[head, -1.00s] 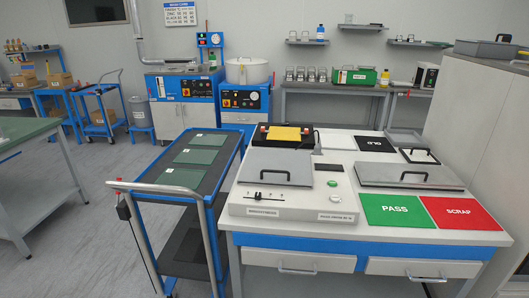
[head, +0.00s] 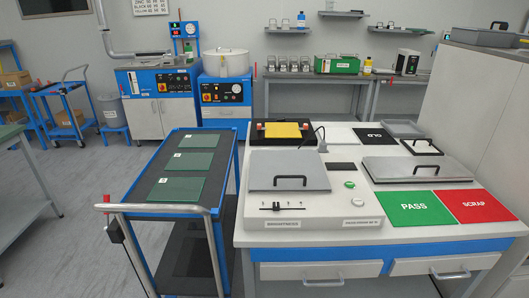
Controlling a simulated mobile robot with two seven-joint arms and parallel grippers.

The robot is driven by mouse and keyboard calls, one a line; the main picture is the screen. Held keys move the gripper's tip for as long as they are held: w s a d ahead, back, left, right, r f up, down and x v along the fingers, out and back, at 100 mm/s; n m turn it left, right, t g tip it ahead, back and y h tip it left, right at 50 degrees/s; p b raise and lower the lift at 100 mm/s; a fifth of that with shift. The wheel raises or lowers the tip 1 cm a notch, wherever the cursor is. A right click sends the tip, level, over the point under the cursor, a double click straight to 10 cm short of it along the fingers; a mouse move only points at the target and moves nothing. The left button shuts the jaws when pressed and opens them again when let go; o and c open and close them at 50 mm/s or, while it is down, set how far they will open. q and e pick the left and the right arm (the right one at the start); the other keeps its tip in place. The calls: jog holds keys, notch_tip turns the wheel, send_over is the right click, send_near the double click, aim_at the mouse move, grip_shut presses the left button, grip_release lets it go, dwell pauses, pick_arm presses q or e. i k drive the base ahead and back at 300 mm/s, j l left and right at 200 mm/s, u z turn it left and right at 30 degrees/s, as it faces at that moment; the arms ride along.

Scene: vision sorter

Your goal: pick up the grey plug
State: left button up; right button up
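What looks like the grey plug (head: 322,147) is a small grey piece on the white worktop. It sits just behind the right rear corner of the silver-lidded light box (head: 289,181), with a thin dark cable beside it. It is too small to make out its exact shape. Neither of my grippers shows in the head view.
A black tray with a yellow pad (head: 283,129) lies left of the plug. A silver-lidded unit (head: 414,170) stands to the right, with green PASS (head: 416,207) and red SCRAP (head: 474,205) mats in front. A blue cart (head: 146,209) stands left of the bench.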

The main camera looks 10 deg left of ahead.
aim_at(322, 148)
jog(key=i+j+z, duration=0.3)
jog(key=j, duration=1.05)
jog(key=j+z, duration=0.35)
jog(key=j, duration=1.05)
jog(key=l+u, duration=0.3)
jog(key=l, duration=0.25)
jog(key=l+u, duration=0.25)
jog(key=l, duration=0.3)
jog(key=i, duration=0.05)
